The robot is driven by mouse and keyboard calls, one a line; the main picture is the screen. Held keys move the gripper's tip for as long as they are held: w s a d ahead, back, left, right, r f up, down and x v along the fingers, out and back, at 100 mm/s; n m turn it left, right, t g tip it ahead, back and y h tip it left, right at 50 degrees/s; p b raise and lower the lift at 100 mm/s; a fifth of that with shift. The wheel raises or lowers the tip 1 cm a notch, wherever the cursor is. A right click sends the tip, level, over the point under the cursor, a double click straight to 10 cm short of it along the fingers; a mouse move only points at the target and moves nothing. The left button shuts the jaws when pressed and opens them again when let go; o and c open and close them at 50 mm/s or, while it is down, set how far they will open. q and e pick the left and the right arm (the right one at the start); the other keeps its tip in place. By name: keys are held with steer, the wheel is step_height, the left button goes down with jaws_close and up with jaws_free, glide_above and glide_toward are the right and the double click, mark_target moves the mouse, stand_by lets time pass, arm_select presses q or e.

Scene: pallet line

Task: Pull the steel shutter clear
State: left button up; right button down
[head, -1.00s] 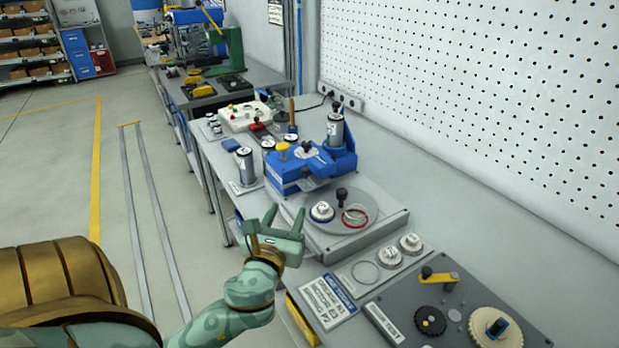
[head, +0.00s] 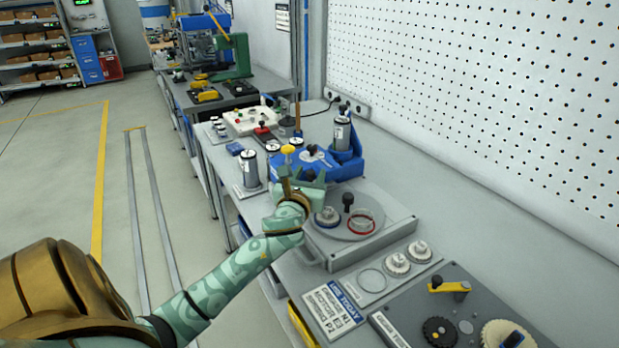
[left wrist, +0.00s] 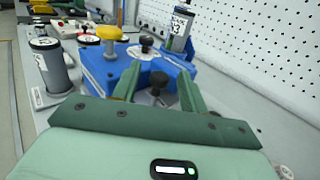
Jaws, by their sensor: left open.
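A blue machine (head: 285,164) stands on the grey bench, with a yellow knob (head: 288,149) on its near left corner. My left gripper (head: 301,178) is open at that side. The gripper hides most of the metal strip. My right gripper is not in view.
A round grey turntable (head: 350,226) with a black post and red-rimmed glass ring (head: 361,222) lies close right of my gripper. A dark cylinder (head: 249,170) stands left of the machine. A perforated white wall (head: 480,100) rises behind the bench.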

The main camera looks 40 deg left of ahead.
arm_select(q)
jaws_close()
steer(key=shift+s+r, duration=0.1)
steer(key=shift+s, duration=0.1)
steer(key=s+p, duration=0.1)
steer(key=s+a+p, duration=0.1)
steer(key=s, duration=0.1)
steer(key=s+p, duration=0.1)
steer(key=s, duration=0.1)
steer(key=shift+a+p, duration=0.25)
steer(key=shift+p, duration=0.15)
jaws_free()
steer(key=v, duration=1.6)
steer(key=shift+s+p, duration=0.15)
steer(key=shift+p, duration=0.3)
